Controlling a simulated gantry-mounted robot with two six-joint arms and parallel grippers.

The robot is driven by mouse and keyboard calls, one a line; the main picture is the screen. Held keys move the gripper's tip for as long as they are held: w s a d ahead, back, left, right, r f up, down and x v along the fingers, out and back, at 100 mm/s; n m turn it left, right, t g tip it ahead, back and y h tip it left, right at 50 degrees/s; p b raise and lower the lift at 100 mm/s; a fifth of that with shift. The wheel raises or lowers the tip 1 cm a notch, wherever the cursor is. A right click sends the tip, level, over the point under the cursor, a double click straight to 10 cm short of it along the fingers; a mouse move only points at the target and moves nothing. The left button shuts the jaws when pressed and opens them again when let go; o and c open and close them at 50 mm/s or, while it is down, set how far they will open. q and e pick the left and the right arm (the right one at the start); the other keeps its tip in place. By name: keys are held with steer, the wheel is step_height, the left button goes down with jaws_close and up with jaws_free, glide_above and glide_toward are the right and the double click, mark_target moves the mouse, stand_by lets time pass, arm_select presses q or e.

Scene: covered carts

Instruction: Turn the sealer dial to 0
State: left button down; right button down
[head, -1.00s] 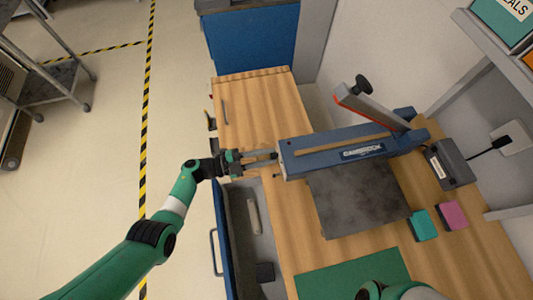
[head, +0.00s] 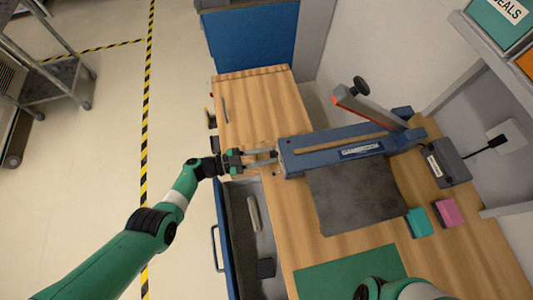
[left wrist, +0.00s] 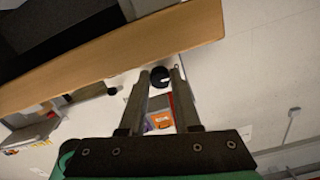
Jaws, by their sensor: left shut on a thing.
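The blue sealer (head: 330,152) lies along the wooden bench, its raised lever arm with a black knob at the back. My left gripper (head: 275,157) is at the sealer's left end, its fingers pointing right at the end face. In the left wrist view, the fingertips (left wrist: 160,76) stand on either side of a small dark round knob, the dial (left wrist: 160,75), and are shut on it. The dial's marks and pointer cannot be read. In the head view the fingers mostly hide the dial. Of my right arm only a green part shows at the bottom; its gripper is out of view.
A dark plate (head: 355,195) lies in front of the sealer. Teal (head: 419,223) and pink (head: 449,212) blocks and a grey power box (head: 447,162) are to the right. A green mat (head: 345,272) lies nearer. An open drawer (head: 224,235) juts out below my left gripper.

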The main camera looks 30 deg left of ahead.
stand_by(0.3)
arm_select(q)
steer(key=c, duration=0.6)
jaws_free()
steer(key=p+v, duration=0.1)
steer(key=v, duration=1)
steer(key=shift+s+a+p, duration=0.2)
steer(key=shift+a+p, duration=0.1)
steer(key=shift+p, duration=0.05)
